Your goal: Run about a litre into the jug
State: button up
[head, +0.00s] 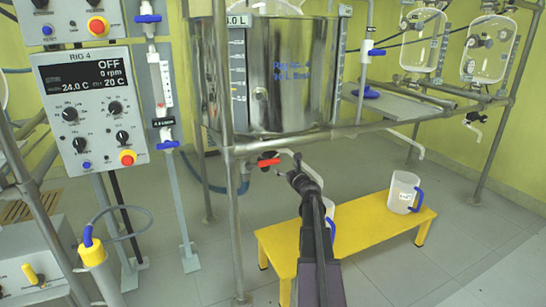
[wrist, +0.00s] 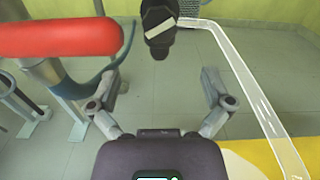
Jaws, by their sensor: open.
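A large metal-and-glass vessel (head: 290,75) hangs in a pipe frame, with a red valve handle (head: 268,162) below it. In the wrist view the red handle (wrist: 60,38) is large at upper left, beyond my left finger. My gripper (head: 293,168) is near the valve, just right of the handle; its fingers (wrist: 163,85) are spread and hold nothing. A pale bent pipe-like shape (wrist: 245,85) runs down the right of the wrist view. A white jug with a blue handle (head: 402,192) stands upright on a yellow bench (head: 375,227). Another pale object (head: 329,207) is mostly hidden behind my arm.
A control panel (head: 92,110) reading OFF and 0 rpm stands at left. Frame posts (head: 232,210) and a blue hose (head: 200,178) are left of the handle. A black fitting (wrist: 158,28) is ahead in the wrist view. Grey floor is open at lower right.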

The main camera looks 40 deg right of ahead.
aim_at(272, 155)
jog(key=x, duration=1.2)
jog(key=shift+w, duration=0.2)
jog(key=c, duration=1.1)
